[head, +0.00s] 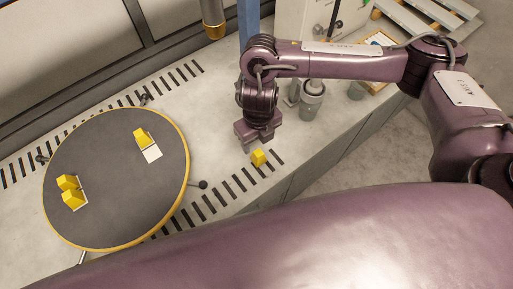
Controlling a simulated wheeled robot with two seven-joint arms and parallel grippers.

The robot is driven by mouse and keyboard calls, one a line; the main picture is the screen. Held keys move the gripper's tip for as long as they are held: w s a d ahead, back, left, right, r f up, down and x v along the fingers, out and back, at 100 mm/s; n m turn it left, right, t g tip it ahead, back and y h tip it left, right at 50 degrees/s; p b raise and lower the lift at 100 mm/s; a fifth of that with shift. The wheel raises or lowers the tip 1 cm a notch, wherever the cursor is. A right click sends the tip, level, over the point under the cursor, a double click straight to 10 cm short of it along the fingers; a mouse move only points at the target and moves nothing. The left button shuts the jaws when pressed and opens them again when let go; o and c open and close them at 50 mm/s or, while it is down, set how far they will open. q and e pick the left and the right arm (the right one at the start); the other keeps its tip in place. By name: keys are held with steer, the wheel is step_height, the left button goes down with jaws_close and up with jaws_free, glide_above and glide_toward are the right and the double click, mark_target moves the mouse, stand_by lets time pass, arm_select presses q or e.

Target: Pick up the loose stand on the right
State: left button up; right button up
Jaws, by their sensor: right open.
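The loose stand, a small yellow block (258,157), sits on the slotted grey worktop right of the round table. My right gripper (259,138) points down just above and behind the block, close to it in the picture. It is open, and nothing shows between its fingers. I cannot tell whether a finger touches the block. My left gripper is not in view.
A grey cylindrical fitting (312,98) stands right of my gripper.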

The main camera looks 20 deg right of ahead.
mark_target(259, 152)
steer(key=shift+d+f, duration=0.2)
steer(key=shift+f, duration=0.2)
step_height(259, 152, down, 2)
steer(key=shift+s+a+f+b, duration=0.1)
steer(key=shift+s+b, duration=0.05)
steer(key=shift+b, duration=0.15)
step_height(259, 152, down, 4)
steer(key=shift+s+f+b, duration=0.1)
steer(key=shift+b, duration=0.4)
steer(key=shift+f, duration=0.2)
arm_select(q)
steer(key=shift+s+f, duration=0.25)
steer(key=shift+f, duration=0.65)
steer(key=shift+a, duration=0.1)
arm_select(e)
steer(key=c, duration=1.1)
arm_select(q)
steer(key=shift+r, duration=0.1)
arm_select(e)
steer(key=shift+o, duration=0.2)
steer(key=shift+r, duration=0.15)
